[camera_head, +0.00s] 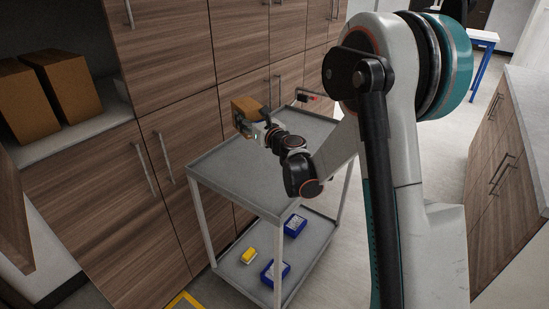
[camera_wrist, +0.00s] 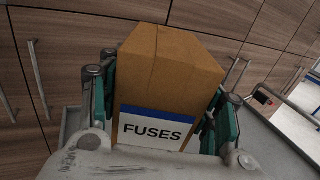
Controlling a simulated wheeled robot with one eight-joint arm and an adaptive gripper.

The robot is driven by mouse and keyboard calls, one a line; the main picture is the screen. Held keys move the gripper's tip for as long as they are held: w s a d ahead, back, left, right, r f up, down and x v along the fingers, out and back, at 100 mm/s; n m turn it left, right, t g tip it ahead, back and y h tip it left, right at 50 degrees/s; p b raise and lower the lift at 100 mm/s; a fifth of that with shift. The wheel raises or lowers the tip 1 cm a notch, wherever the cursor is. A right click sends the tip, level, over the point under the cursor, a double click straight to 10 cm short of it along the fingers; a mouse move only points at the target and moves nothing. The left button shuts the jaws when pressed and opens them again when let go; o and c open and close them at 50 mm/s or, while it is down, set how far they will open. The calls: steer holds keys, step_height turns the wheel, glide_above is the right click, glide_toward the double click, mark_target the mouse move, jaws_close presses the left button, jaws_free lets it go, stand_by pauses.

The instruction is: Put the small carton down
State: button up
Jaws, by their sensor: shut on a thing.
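The small carton (camera_head: 247,106) is a brown cardboard box at the end of my arm, over the far part of the grey cart's top shelf (camera_head: 235,179). In the wrist view the carton (camera_wrist: 172,60) fills the middle, with a white and blue label reading FUSES facing me. My gripper (camera_wrist: 165,115) is shut on the carton, one teal-lined finger on each side. I cannot tell whether the carton's underside touches the shelf.
The cart's lower shelf (camera_head: 235,275) holds blue bins (camera_head: 275,271) and a yellow item (camera_head: 248,256). Larger cartons (camera_head: 62,85) stand in a cupboard recess at left. Wooden cabinets (camera_head: 170,50) rise behind the cart. The near part of the top shelf is bare.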

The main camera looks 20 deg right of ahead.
step_height(320, 180, down, 19)
steer(key=b, duration=0.6)
steer(key=shift+r+b, duration=0.1)
steer(key=shift+b, duration=0.2)
steer(key=o, duration=1.3)
steer(key=shift+c, duration=0.2)
